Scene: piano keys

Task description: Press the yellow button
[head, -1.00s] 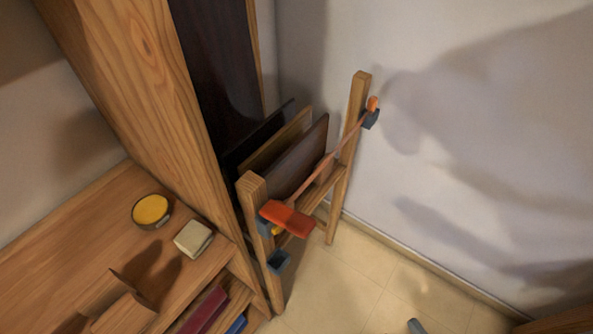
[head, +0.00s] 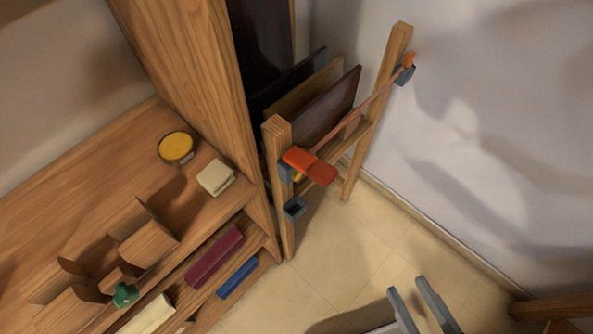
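A round yellow disc in a dark rim (head: 175,147), the only button-like yellow thing I see, lies on the wooden desk top at the left, in front of a tall wooden panel. My gripper (head: 408,287) shows at the bottom right of the head view, over the tiled floor. Its two grey fingers are apart with nothing visible between them. It is well to the right of and below the yellow disc in the picture, apart from it. The rest of my gripper is cut off by the bottom edge.
A pale block (head: 216,177) lies next to the disc. Wooden holders (head: 149,243) and a green object (head: 125,295) are nearer. A shelf below holds a maroon book (head: 214,256) and a blue one (head: 238,278). A wooden rack (head: 279,200) with an orange-red item (head: 309,166) stands right of the desk.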

